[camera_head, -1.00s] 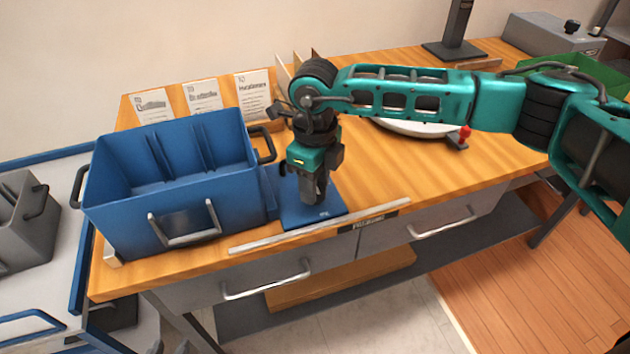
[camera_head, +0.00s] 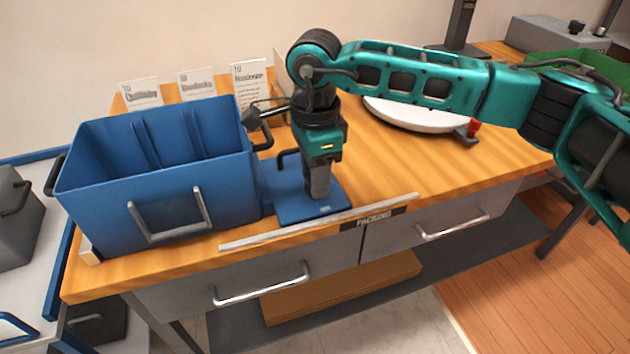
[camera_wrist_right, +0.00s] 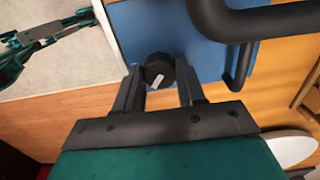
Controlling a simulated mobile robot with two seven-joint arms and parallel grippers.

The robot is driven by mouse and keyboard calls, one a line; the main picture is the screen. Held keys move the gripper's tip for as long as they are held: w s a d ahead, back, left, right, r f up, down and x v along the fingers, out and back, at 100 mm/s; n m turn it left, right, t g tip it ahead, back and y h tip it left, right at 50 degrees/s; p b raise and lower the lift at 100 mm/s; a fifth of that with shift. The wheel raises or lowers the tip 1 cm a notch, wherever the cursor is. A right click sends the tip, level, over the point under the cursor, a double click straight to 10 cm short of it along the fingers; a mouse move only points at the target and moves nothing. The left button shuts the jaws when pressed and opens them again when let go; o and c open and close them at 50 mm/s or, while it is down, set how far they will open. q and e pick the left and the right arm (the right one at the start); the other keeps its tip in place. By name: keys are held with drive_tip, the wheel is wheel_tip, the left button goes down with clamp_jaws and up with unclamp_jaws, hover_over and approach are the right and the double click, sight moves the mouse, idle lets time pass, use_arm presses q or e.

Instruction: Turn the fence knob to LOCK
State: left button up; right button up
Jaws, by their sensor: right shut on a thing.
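The fence knob (camera_wrist_right: 158,72) is a round black knob with a white mark, seen in the right wrist view on a blue plate (camera_wrist_right: 205,60). My right gripper (camera_wrist_right: 159,84) is shut on the knob, one finger on each side. In the head view, my right gripper (camera_head: 318,194) points down over the same blue plate (camera_head: 300,213) near the bench's front edge and hides the knob. A teal and dark arm part, likely my left arm, shows small in the right wrist view; its jaws are too small to read.
A large blue bin (camera_head: 160,170) stands left of the plate. A dark handle (camera_head: 287,160) rises behind the gripper. A metal strip (camera_head: 320,222) runs along the front edge. A white round disc (camera_head: 420,116) lies to the right, with bare wood (camera_head: 400,165) before it.

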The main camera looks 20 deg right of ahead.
drive_tip(key=shift+f+n+b, duration=0.1)
drive_tip(key=shift+n+b, duration=0.4)
drive_tip(key=shift+n, duration=0.4)
drive_tip(key=n+b, duration=0.1)
drive_tip(key=n, duration=0.1)
drive_tip(key=shift+n, duration=0.4)
drive_tip(key=shift+n+b, duration=0.75)
drive_tip(key=shift+n, duration=0.15)
drive_tip(key=shift+n+b, duration=0.4)
drive_tip(key=shift+n, duration=0.5)
drive_tip(key=n+b, duration=0.1)
drive_tip(key=n, duration=0.2)
drive_tip(key=shift+n+b, duration=0.35)
drive_tip(key=shift+n, duration=0.75)
use_arm(q)
drive_tip(key=shift+h, duration=0.3)
drive_tip(key=f, duration=0.1)
drive_tip(key=d+f, duration=0.1)
drive_tip(key=f, duration=0.2)
drive_tip(key=shift+w+d, duration=0.25)
drive_tip(key=shift+w, duration=0.15)
use_arm(e)
drive_tip(key=shift+s, duration=0.1)
drive_tip(key=shift+n, duration=0.3)
drive_tip(key=o, duration=1.1)
drive_tip(key=shift+c, duration=0.2)
